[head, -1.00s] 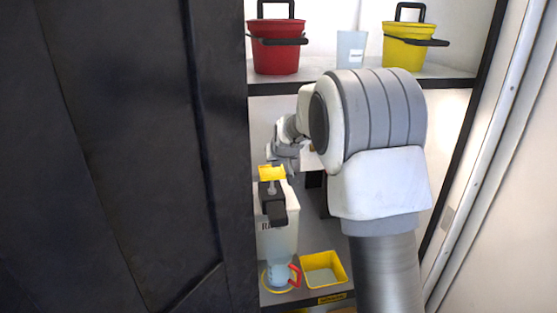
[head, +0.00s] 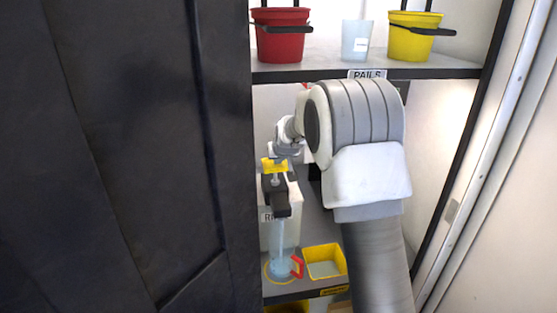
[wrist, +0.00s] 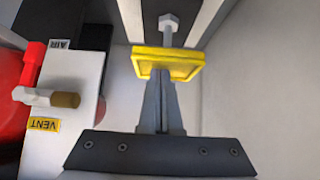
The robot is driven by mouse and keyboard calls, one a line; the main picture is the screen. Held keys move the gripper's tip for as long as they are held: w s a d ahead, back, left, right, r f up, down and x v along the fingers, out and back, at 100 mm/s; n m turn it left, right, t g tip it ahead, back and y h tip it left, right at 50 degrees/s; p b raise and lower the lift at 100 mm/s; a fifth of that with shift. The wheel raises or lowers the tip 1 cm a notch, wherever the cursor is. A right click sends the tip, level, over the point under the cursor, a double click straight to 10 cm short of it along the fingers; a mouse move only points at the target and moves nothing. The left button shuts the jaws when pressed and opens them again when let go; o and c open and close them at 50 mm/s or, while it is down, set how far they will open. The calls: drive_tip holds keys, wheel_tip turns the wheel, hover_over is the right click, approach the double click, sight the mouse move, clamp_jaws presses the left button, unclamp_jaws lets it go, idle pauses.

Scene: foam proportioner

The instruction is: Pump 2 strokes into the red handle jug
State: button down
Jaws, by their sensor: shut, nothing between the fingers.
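The pump's yellow push pad (head: 274,165) sits on a short pale stem above the black pump head and spout (head: 280,204). My gripper (head: 279,157) is at the pad in the head view. In the wrist view its shut, empty fingers (wrist: 160,75) reach onto the yellow pad (wrist: 185,66), seemingly touching it. The clear jug (head: 281,269) with a red handle stands under the spout, its handle to the right. A thin pale-blue stream seems to run from spout to jug, and the jug looks pale blue inside.
A yellow tray (head: 325,262) stands right of the jug. A large dark panel (head: 110,150) fills the left. The upper shelf holds a red pail (head: 281,35), a clear container (head: 356,40) and a yellow pail (head: 412,37). A VENT-labelled white box (wrist: 62,100) lies left in the wrist view.

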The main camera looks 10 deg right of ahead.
sight(279, 171)
drive_tip(key=shift+s+f+b, duration=0.1)
drive_tip(key=shift+f+b, duration=1.15)
drive_tip(key=shift+f, duration=0.95)
